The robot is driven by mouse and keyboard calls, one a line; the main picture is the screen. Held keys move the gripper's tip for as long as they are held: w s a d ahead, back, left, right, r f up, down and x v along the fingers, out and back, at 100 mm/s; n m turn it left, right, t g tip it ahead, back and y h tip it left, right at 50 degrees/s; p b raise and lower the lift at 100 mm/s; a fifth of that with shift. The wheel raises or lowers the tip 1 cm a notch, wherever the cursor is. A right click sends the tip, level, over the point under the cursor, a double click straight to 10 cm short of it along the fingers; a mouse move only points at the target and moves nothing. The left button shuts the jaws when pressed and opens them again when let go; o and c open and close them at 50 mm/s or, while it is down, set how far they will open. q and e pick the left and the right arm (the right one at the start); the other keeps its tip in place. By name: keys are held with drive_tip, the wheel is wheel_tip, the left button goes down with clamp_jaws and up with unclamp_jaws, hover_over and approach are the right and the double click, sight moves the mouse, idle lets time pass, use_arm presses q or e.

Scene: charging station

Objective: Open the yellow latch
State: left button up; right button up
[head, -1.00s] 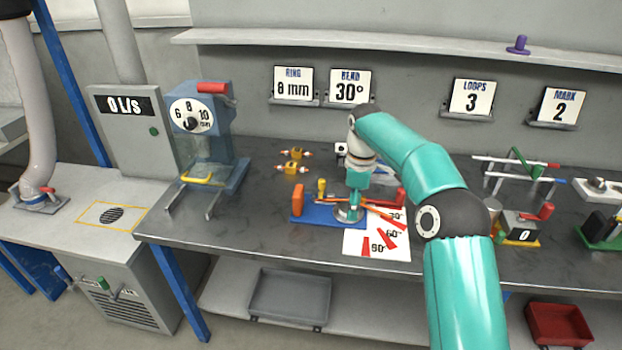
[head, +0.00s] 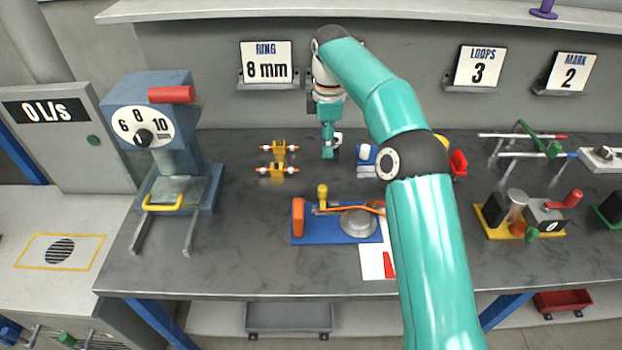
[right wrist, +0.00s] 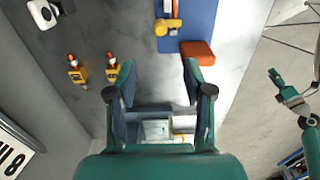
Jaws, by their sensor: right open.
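A small yellow piece with a round knob (head: 322,192) stands on the blue bending plate (head: 340,232), beside an orange block; it also shows in the right wrist view (right wrist: 167,26), seen from above. Another yellow part, a bar handle (head: 162,203), is at the front of the blue dial machine at left. My right gripper (head: 330,152) is above the bench behind the blue plate, apart from both yellow parts. In the right wrist view its fingers (right wrist: 157,66) are spread and empty. Part of my left arm's gripper (right wrist: 287,92) shows small at the right wrist view's edge.
Two small yellow-and-orange fittings (head: 277,168) lie left of my right gripper. An orange strip (head: 340,208) and a grey disc (head: 358,222) are on the blue plate. My right forearm hides the bench right of it. Bare bench lies between machine and plate.

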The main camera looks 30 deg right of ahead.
drive_tip(key=b, duration=0.2)
hover_over(323, 187)
drive_tip(key=f, duration=0.6)
drive_tip(key=shift+w+f, duration=0.2)
wheel_tip(323, 187, down, 10)
drive_tip(key=shift+s+r, duration=0.15)
drive_tip(key=shift+f, duration=0.3)
drive_tip(key=shift+c, duration=0.3)
clamp_jaws()
